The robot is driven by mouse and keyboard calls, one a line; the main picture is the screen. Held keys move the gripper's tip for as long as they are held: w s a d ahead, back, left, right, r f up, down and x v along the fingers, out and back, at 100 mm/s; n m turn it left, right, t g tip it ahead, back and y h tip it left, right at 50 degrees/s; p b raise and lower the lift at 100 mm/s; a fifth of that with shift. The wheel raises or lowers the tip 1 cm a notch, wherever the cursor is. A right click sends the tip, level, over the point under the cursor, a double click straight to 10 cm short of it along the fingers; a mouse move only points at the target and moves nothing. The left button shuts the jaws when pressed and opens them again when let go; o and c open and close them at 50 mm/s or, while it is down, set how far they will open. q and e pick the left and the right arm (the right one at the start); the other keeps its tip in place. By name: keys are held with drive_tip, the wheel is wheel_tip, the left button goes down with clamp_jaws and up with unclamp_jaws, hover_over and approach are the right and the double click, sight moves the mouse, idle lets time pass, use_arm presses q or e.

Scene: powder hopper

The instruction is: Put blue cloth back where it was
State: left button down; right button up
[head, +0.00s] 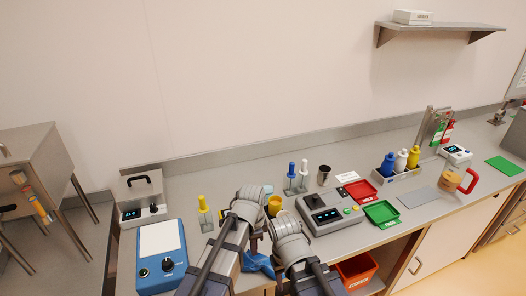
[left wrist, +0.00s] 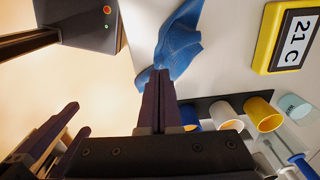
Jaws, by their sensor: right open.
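The blue cloth (left wrist: 178,45) is bunched up in the left wrist view, with its narrow end at the tips of my left gripper (left wrist: 160,78). The fingers are together, shut on that end. In the head view, part of the cloth (head: 258,264) shows between my two forearms, near the front edge of the counter; the fingers are hidden there. Two dark fingers, which look like those of my right gripper (left wrist: 60,142), stand apart at the lower left of the left wrist view, with nothing seen between them.
A yellow cup (head: 274,206) and blue-handled tools (head: 292,171) stand behind my wrists. A blue device (head: 162,257) is at left and a grey control box (head: 330,213) at right. An orange-red bin (head: 357,270) sits below the counter. A grey mat (head: 424,199) lies bare.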

use_arm(q)
drive_tip(key=s+a+f+n+y+b, duration=0.1)
drive_tip(key=s+f+n+b, duration=0.2)
drive_tip(key=s+n, duration=0.7)
drive_tip(key=shift+s+a, duration=0.3)
drive_tip(key=shift+s, duration=0.2)
idle(0.5)
